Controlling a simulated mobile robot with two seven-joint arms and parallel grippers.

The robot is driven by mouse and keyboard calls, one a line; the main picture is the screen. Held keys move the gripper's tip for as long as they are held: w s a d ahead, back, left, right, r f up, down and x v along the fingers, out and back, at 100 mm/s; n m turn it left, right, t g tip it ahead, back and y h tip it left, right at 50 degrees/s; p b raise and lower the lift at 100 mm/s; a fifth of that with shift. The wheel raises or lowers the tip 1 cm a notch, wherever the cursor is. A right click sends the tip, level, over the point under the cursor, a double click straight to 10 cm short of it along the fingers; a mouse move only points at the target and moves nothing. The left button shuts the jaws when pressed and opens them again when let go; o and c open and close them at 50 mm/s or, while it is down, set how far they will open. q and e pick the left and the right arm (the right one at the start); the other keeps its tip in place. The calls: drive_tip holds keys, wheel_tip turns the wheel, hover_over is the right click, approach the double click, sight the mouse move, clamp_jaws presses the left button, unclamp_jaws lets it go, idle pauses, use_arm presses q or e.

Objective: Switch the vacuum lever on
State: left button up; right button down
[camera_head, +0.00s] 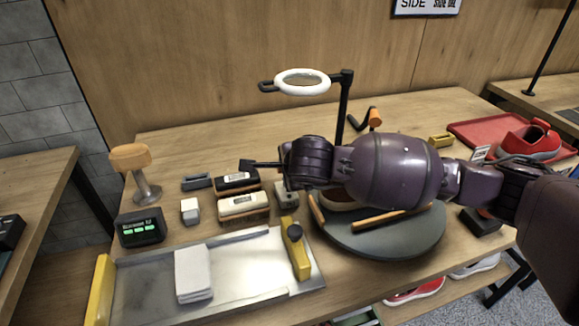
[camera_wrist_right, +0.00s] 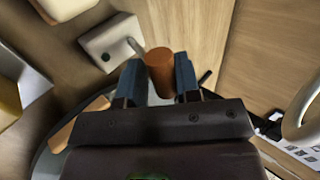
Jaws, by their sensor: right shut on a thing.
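The small grey box (camera_wrist_right: 108,42) with a short pale lever (camera_wrist_right: 135,46) looks like the vacuum switch. It stands left of my right gripper's fingers in the right wrist view. In the head view the box (camera_head: 287,195) is partly hidden below my right gripper. My right gripper (camera_wrist_right: 158,85) is shut on an orange-brown cylinder (camera_wrist_right: 160,68), seen between its two dark blue fingers. The lever tip appears close to the cylinder; I cannot tell whether they touch. In the head view my right gripper (camera_head: 270,164) reaches left over the table. My left gripper is not in view.
A grey turntable (camera_head: 400,240) with wooden bars lies under my right arm. A ring lamp (camera_head: 302,76) stands behind. Brushes (camera_head: 243,205) and a metal tray (camera_head: 240,290) are at the left. A red tray (camera_head: 480,129) holds a sneaker (camera_head: 535,140) at the right.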

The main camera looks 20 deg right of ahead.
drive_tip(key=shift+w+r, duration=0.2)
drive_tip(key=shift+r, duration=0.15)
drive_tip(key=c, duration=1)
unclamp_jaws()
drive_tip(key=shift+o, duration=0.5)
drive_tip(key=shift+f, duration=0.25)
drive_tip(key=shift+s, duration=0.1)
drive_tip(key=p+v, duration=0.2)
drive_tip(key=v, duration=0.8)
drive_tip(key=shift+s+r, duration=0.25)
drive_tip(key=shift+r, duration=0.05)
drive_tip(key=shift+c, duration=0.4)
